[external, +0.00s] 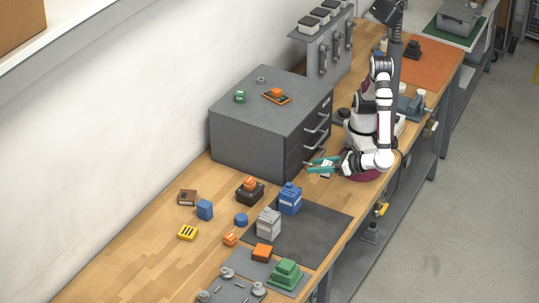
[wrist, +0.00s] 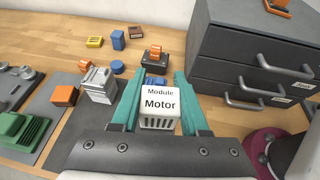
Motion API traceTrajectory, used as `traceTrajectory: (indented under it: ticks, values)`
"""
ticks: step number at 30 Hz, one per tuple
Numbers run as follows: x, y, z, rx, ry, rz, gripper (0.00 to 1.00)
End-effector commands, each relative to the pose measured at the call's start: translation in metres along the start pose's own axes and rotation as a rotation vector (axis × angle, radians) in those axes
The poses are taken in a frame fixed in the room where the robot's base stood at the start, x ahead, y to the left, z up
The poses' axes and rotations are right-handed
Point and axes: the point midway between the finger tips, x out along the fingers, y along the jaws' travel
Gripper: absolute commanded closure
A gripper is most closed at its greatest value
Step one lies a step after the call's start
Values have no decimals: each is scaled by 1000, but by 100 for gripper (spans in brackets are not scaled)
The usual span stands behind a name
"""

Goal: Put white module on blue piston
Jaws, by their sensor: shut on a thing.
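The white module (wrist: 160,108), marked "Module Motor", is held between the teal fingers of my gripper (wrist: 157,95). My gripper (external: 322,167) also shows in the external view, in front of the drawer cabinet, with the white module (external: 326,175) in it. A short round blue piece (external: 241,220), which looks like the blue piston, stands on the wood left of the dark mat; the wrist view shows it too (wrist: 118,67). A taller blue unit (external: 290,198) stands on the mat; in the wrist view it is mostly hidden behind the module. No label on either is readable.
The grey drawer cabinet (external: 262,125) has protruding handles close to my gripper. A grey unit (external: 268,222), a black-and-orange unit (external: 250,190), a blue block (external: 204,209) and a green stepped part (external: 287,275) stand around. The right part of the dark mat (external: 325,225) is clear.

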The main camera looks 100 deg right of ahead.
Motion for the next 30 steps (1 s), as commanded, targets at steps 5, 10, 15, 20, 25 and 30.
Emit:
traceTrajectory:
  ticks: [5, 10, 15, 20, 25, 30]
  values:
    - [19, -22, -13, 96, -3, -241, 100]
    - [31, -48, -32, 240, -3, -590, 100]
    - [29, -65, -59, 428, -3, -1045, 100]
    - [19, -58, -80, 616, -2, -1493, 100]
    - [11, -26, -91, 814, -3, -1971, 100]
    - [15, 15, -86, 981, -2, -2368, 100]
